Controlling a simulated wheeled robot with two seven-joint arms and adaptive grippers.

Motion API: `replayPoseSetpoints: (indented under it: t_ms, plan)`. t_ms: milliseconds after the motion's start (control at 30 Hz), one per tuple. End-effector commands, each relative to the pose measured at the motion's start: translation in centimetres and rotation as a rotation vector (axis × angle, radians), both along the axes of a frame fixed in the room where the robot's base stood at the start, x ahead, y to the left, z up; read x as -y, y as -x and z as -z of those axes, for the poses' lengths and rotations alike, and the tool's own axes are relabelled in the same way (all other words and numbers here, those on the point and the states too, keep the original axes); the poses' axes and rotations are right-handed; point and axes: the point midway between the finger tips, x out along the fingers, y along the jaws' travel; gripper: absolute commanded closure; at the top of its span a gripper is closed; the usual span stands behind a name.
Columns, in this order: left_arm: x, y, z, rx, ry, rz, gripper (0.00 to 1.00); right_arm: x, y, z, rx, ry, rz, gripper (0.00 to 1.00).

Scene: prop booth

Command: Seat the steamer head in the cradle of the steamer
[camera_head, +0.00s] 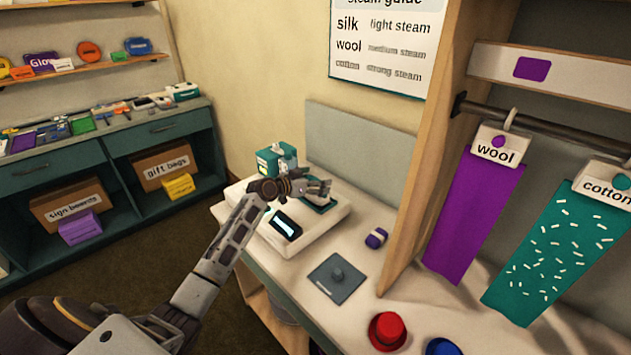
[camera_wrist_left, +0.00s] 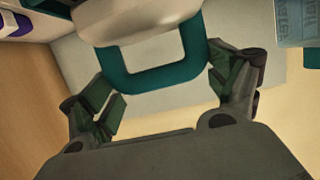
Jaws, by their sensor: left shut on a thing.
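The steamer (camera_head: 304,236) is a white unit with a dark-framed display, standing on the counter. My left gripper (camera_head: 318,188) is over its far right part. In the left wrist view, my left gripper (camera_wrist_left: 160,85) has its fingers at both sides of a teal loop handle (camera_wrist_left: 155,80) and is shut on it. A pale rounded part (camera_wrist_left: 135,18) adjoins the loop; together they look like the steamer head. In the head view the gripper mostly hides the head. The cradle is hidden too, so I cannot tell whether the head touches it. My right gripper is not in view.
A teal box (camera_head: 276,158) stands behind the steamer. Red (camera_head: 387,331) and blue (camera_head: 442,347) items are nearer. Hanging cloths and a wooden post (camera_head: 418,180) bound the right.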

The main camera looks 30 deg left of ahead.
Motion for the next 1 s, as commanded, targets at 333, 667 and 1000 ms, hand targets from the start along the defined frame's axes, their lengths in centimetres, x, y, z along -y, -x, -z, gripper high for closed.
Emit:
replayPoseSetpoints:
  t_ms: [333,667,1000]
  plan:
    - [0.0,0.0,0.3,0.003,0.0,-0.001,0.68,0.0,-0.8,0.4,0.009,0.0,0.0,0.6]
    - [0.0,0.0,0.9,0.003,0.0,-0.001,0.68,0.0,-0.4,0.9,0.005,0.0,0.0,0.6]
    - [0.0,0.0,1.0,0.003,0.0,-0.001,0.68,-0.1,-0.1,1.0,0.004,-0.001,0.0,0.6]
